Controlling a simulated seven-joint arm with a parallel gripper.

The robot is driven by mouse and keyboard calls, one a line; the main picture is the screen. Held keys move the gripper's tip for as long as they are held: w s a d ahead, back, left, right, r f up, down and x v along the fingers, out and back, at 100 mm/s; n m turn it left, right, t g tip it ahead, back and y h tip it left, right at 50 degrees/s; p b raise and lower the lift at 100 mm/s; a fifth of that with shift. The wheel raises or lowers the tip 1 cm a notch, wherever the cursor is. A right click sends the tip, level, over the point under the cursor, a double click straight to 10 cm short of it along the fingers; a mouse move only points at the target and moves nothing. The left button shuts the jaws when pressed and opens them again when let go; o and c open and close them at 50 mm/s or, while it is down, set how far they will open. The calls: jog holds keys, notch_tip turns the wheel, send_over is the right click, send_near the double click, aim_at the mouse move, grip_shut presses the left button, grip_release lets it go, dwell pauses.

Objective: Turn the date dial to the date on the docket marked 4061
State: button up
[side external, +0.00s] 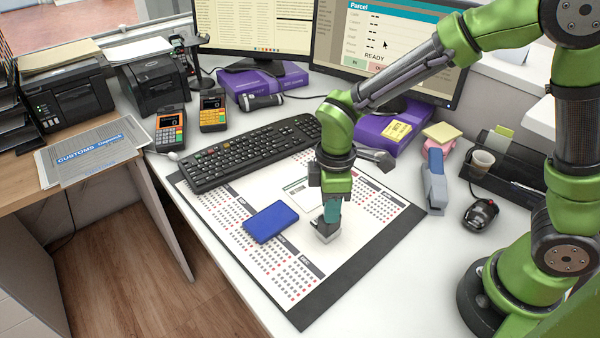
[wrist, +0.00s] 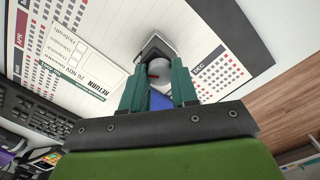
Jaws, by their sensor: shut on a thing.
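The date dial (wrist: 158,68) is a pale grey round knob with a red mark, on a grey body (side external: 326,232) that stands on the desk mat. My gripper (side external: 332,212) points down over it, with its teal fingers (wrist: 159,82) shut on the dial from both sides. In the side view the docket (side external: 297,188) is partly hidden by my arm. The date set on the dial is not readable.
A blue pad (side external: 271,222) lies on the calendar mat (side external: 345,272), left of the dial. A keyboard (side external: 250,150) is behind. A stapler (side external: 434,178), a mouse (side external: 481,214) and a black organizer (side external: 510,170) stand to the right. The mat's front part is clear.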

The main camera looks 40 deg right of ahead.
dwell(0.5)
jog(key=m, duration=1.2)
jog(key=o, duration=0.7)
jog(key=shift+o, duration=0.2)
jog(key=shift+r, duration=0.15)
